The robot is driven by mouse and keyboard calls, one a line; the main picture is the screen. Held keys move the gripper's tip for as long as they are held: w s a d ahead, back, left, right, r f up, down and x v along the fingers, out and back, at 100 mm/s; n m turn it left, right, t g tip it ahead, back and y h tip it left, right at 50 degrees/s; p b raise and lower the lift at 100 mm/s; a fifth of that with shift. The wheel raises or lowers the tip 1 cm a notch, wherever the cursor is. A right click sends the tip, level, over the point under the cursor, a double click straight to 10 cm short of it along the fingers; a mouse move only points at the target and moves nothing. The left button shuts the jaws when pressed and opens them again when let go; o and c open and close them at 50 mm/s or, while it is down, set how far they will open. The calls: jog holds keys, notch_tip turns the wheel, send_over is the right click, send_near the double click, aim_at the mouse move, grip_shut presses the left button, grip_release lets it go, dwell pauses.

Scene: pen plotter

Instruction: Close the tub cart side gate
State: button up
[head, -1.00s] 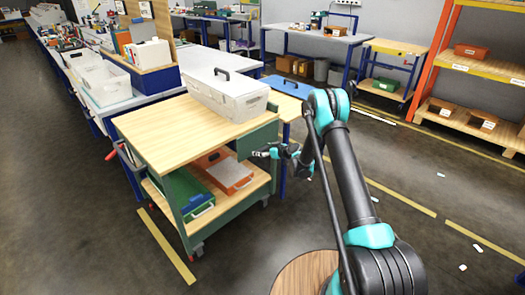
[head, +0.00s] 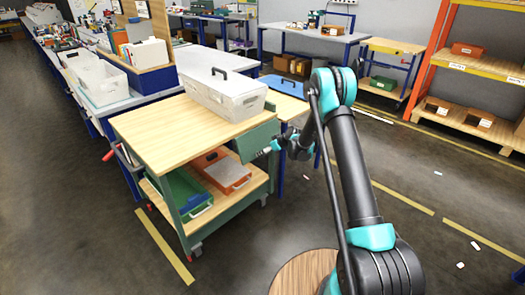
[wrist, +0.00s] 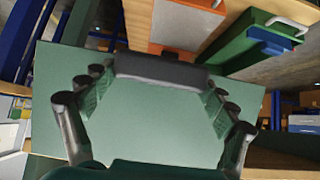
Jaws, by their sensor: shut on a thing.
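The tub cart (head: 160,140) has a wooden top and a lower shelf. Its green side gate (head: 252,141) is at the cart's right end, just below the top. In the wrist view the gate (wrist: 150,125) is a flat green panel with a dark handle bar (wrist: 160,69) along its edge. My gripper (head: 266,151) is at the gate in the head view. In the wrist view my gripper (wrist: 155,90) has its fingers at the two ends of the bar, shut on it. The exact finger contact is hard to see.
A grey lidded tub (head: 222,95) stands on the cart top. An orange tub (head: 228,172) and a green tub (head: 182,192) sit on the lower shelf. A workbench (head: 205,62) stands behind the cart. The floor in front is clear.

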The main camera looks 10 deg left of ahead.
jog(key=s+d+r+g+h, duration=0.45)
jog(key=r+h, duration=0.25)
jog(key=r, duration=0.3)
jog(key=w+a+r+g, duration=0.1)
jog(key=w+a+r, duration=0.1)
jog(key=r, duration=0.4)
jog(key=w+a+r, duration=0.1)
jog(key=w+r, duration=0.1)
jog(key=r, duration=0.4)
jog(key=shift+a+g+h, duration=0.35)
jog(key=shift+h, duration=0.05)
jog(key=shift+w+a+r, duration=0.8)
jog(key=shift+a+r, duration=0.05)
jog(key=shift+a, duration=0.25)
jog(key=o, duration=1.5)
jog(key=shift+o, duration=0.2)
